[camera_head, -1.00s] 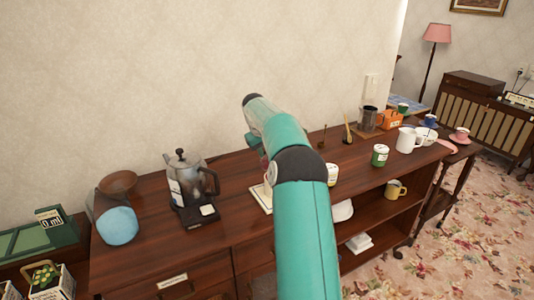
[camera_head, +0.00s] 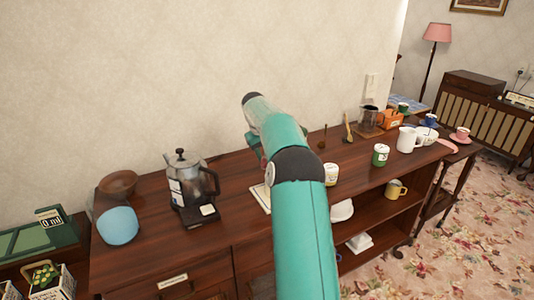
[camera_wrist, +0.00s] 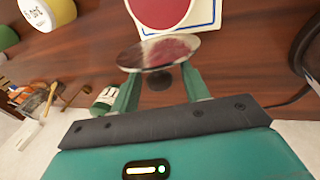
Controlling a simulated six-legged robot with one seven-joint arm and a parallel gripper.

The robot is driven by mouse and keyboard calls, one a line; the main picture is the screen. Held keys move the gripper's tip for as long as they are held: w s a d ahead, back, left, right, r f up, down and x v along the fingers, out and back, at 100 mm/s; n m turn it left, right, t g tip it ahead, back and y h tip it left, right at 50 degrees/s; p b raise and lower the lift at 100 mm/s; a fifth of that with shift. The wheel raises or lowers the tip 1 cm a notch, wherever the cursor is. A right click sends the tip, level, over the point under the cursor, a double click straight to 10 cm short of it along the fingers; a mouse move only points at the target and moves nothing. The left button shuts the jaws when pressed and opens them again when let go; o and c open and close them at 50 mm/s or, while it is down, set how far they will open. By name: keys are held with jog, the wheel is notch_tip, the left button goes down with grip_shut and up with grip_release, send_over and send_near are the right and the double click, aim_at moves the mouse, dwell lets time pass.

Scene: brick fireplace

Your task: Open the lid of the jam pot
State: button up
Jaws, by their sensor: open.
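My gripper (camera_wrist: 160,90) has its two teal fingers apart in the wrist view. A round, shiny lid-like disc (camera_wrist: 160,52) with reddish patches lies across the fingertips. Its dark knob (camera_wrist: 158,80) shows between the fingers, with space on both sides. I cannot tell whether the fingers touch the disc. Just beyond it is a round red surface, apparently the open jam pot (camera_wrist: 158,10), on a white tile with a blue border (camera_wrist: 205,22).
On the dark wooden sideboard (camera_head: 245,218), a coffee pot (camera_head: 190,180) and blue-fronted jar (camera_head: 118,225) stand left. A white-and-green pot (camera_head: 381,155), a white jug (camera_head: 408,140) and a glass vessel (camera_head: 369,120) stand right. The wall is close behind.

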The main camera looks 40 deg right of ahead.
jog(key=v, duration=1.3)
jog(key=shift+r, duration=0.35)
jog(key=shift+s+a, duration=0.1)
jog(key=shift+a, duration=0.05)
jog(key=s+a+r+n+t, duration=0.1)
jog(key=s+a+r, duration=0.2)
jog(key=a, duration=0.5)
jog(key=s+a+r+t, duration=0.1)
jog(key=s+a+r, duration=0.15)
jog(key=a, duration=0.55)
jog(key=s+a+r+n+t, duration=0.1)
jog(key=s+a+r, duration=0.25)
jog(key=a, duration=0.35)
jog(key=s+a+f+y, duration=0.1)
jog(key=s+a+f, duration=0.3)
jog(key=s, duration=0.4)
jog(key=s+a+f+t+y, duration=0.1)
jog(key=s+a+f, duration=0.4)
jog(key=s, duration=0.3)
jog(key=s+a+f+t+y, duration=0.1)
jog(key=s+a+f, duration=0.4)
jog(key=s, duration=0.4)
jog(key=shift+a+n, duration=0.3)
jog(key=shift+a, duration=0.3)
jog(key=shift+f, duration=0.1)
